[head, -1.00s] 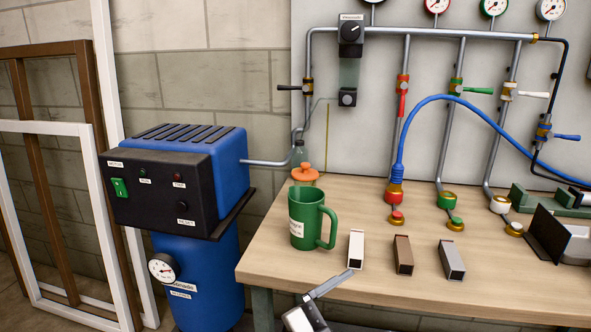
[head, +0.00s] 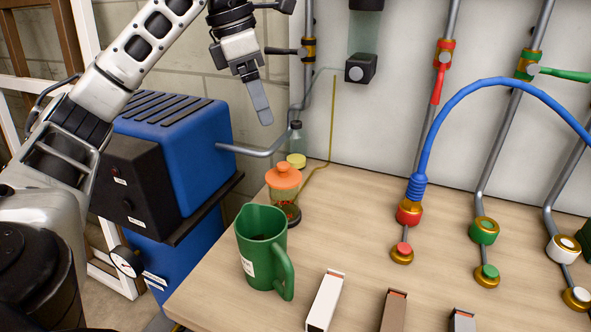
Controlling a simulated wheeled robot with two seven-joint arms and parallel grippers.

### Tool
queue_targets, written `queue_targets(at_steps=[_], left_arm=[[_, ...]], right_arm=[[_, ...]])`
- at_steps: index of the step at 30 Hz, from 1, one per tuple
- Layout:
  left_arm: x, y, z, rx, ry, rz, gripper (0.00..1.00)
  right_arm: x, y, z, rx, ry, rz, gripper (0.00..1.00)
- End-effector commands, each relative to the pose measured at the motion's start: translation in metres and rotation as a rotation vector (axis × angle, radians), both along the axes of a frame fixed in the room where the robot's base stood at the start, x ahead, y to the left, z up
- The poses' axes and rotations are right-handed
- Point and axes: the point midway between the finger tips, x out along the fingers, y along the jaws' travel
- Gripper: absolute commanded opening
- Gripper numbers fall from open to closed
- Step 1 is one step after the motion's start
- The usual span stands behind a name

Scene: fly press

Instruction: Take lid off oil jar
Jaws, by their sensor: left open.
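The jar (head: 291,209) is see-through with dark contents low down. It stands upright on the bench, partly hidden by the green jug. Its orange lid (head: 284,179) with a round knob sits on top. I cannot read a label on the jar. My left gripper (head: 259,97) hangs in the air above and slightly left of the lid, fingers pointing down. It is open, seen nearly edge-on, empty and clear of the lid. My right gripper is not in view.
The green jug (head: 262,252) stands right in front of the jar. A small bottle (head: 296,141) and a thin yellow tube (head: 331,130) are behind it. The blue compressor (head: 178,150) is at left. Several small blocks, including a white one (head: 325,301), lie at the front.

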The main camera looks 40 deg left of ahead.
Motion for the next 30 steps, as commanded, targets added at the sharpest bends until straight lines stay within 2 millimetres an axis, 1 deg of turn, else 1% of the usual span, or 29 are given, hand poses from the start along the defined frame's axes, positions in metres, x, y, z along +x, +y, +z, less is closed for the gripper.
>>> queue_targets(at_steps=[1, 2, 3, 6, 10, 13, 20, 27, 30], left_arm=[[0.002, -0.003, -0.018, -0.001, 0.006, -0.003, 0.9], [0.003, -0.004, -0.025, -0.002, 0.006, -0.004, 0.9], [0.005, -0.005, -0.03, 0.0, 0.008, -0.001, 0.9], [0.009, -0.009, -0.051, 0.0, 0.008, -0.003, 0.9], [0.015, -0.013, -0.074, -0.002, 0.006, -0.004, 0.9], [0.018, -0.015, -0.086, -0.003, 0.005, -0.004, 0.9], [0.022, -0.017, -0.1, -0.003, 0.003, -0.003, 0.9], [0.03, -0.02, -0.134, -0.003, 0.004, -0.004, 0.9], [0.032, -0.021, -0.142, -0.005, 0.002, -0.004, 0.9]], right_arm=[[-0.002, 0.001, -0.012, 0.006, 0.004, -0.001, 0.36], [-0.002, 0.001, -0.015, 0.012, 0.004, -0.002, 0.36], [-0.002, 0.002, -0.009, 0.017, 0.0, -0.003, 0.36], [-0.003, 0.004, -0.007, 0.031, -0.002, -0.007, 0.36], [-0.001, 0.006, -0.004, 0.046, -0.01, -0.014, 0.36], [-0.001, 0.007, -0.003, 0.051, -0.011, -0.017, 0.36], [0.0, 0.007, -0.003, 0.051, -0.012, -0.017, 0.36], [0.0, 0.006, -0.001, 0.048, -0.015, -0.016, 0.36], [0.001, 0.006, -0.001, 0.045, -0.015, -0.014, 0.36]])
